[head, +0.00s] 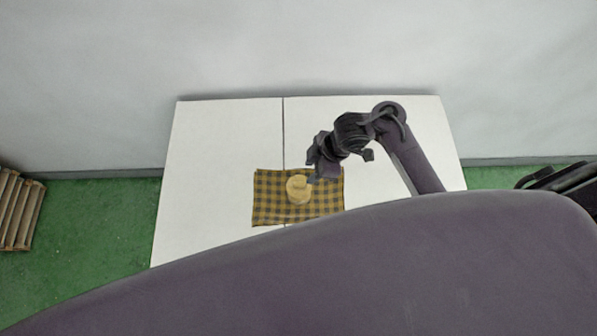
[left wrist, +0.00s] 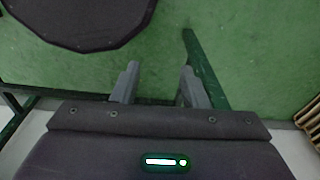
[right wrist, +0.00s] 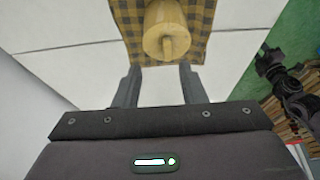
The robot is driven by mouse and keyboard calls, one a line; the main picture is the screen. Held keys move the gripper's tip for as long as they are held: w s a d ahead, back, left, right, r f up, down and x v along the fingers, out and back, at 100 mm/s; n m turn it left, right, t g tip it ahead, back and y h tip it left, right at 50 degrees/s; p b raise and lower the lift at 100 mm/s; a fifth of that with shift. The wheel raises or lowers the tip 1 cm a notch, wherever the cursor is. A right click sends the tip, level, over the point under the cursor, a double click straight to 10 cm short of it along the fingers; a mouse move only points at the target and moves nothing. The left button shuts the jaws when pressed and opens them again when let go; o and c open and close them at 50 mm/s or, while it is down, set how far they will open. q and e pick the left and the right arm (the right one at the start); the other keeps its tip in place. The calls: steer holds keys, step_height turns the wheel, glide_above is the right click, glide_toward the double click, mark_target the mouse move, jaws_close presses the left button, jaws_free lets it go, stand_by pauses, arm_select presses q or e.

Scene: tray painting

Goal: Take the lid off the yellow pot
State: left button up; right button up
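The yellow pot (head: 299,190) stands on a brown-and-black checked cloth (head: 265,210) on the white table. It also shows in the right wrist view (right wrist: 170,17), where a round knob (right wrist: 168,48) sticks out toward the camera. The lid appears to be on, though its seam is hard to make out. My right gripper (head: 314,178) is just right of the pot in the head view. In the right wrist view (right wrist: 160,74) its fingers are apart and empty, with the knob just beyond the tips. My left gripper (left wrist: 160,75) is open and empty over the green floor.
The white table (head: 215,150) is bare around the cloth, with a dark seam across it. A slatted wooden pallet (head: 20,210) lies on the green floor at the left. A pale wall stands behind the table. A dark round-edged surface (left wrist: 75,20) shows in the left wrist view.

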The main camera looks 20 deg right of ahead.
mark_target(299, 184)
steer(key=a+f, duration=0.1)
steer(key=s+a+f, duration=0.1)
steer(key=f, duration=0.1)
steer(key=shift+x, duration=1.15)
steer(key=shift+w+a+f, duration=0.1)
steer(key=shift+w+f, duration=0.2)
steer(key=shift+f, duration=0.15)
arm_select(q)
steer(key=shift+s+a+r, duration=0.1)
steer(key=shift+s+a, duration=0.05)
steer(key=shift+s, duration=0.95)
arm_select(e)
jaws_close()
